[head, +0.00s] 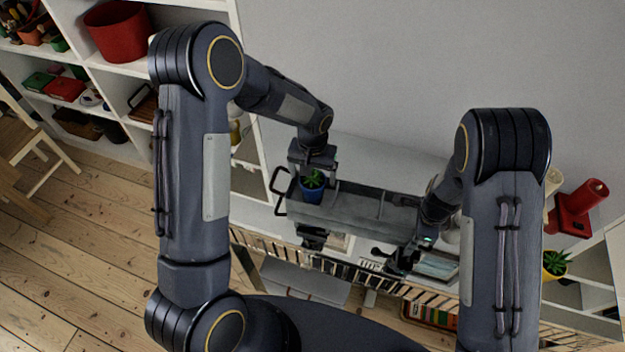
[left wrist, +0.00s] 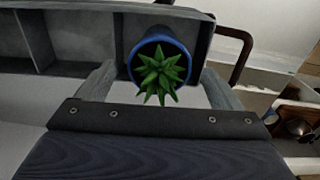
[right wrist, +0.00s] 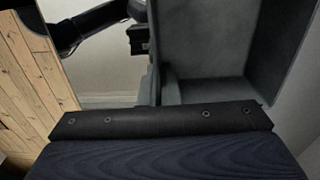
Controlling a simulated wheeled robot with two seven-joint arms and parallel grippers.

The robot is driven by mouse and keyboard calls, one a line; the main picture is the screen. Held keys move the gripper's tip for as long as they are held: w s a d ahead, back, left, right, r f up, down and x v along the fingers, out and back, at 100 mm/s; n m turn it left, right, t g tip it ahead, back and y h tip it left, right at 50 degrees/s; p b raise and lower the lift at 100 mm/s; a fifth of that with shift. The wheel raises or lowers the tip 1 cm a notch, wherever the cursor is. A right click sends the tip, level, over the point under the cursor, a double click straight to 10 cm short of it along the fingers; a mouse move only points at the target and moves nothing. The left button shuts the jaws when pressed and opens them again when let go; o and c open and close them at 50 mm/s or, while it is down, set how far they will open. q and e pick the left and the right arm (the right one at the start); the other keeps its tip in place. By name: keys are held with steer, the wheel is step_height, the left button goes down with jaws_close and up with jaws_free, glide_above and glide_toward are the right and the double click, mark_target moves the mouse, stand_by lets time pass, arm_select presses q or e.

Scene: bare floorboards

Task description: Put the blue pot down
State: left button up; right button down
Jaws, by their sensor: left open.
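The blue pot (head: 312,194) holds a spiky green plant and stands upright at the left end of a long grey tray (head: 360,212). In the left wrist view the pot (left wrist: 133,36) is in the tray's end compartment, its blue rim facing the camera. My left gripper (head: 313,172) is open, with one finger on each side of the pot; finger contact cannot be made out. My right gripper (right wrist: 162,88) is at the tray's other end, its fingers close together on the tray's wall. The pot's underside is hidden.
A dark handle (head: 279,190) sticks out from the tray's left end. A low white bookcase lies beneath and behind. Tall white shelves with a red pot (head: 117,32) stand at left. A yellow pot (head: 553,265) with a plant is at far right. Floorboards are bare at left.

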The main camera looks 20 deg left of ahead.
arm_select(q)
step_height(320, 180, up, 8)
steer(key=shift+s+r, duration=0.1)
steer(key=s+a+r+t+h, duration=0.2)
steer(key=s+a+r, duration=0.2)
steer(key=s+r, duration=0.7)
steer(key=s+d+r+t+h, duration=0.1)
steer(key=s+r+t, duration=0.1)
steer(key=s, duration=1.2)
steer(key=shift+n+t+h, duration=0.4)
steer(key=shift+t, duration=0.4)
steer(key=shift+s, duration=0.1)
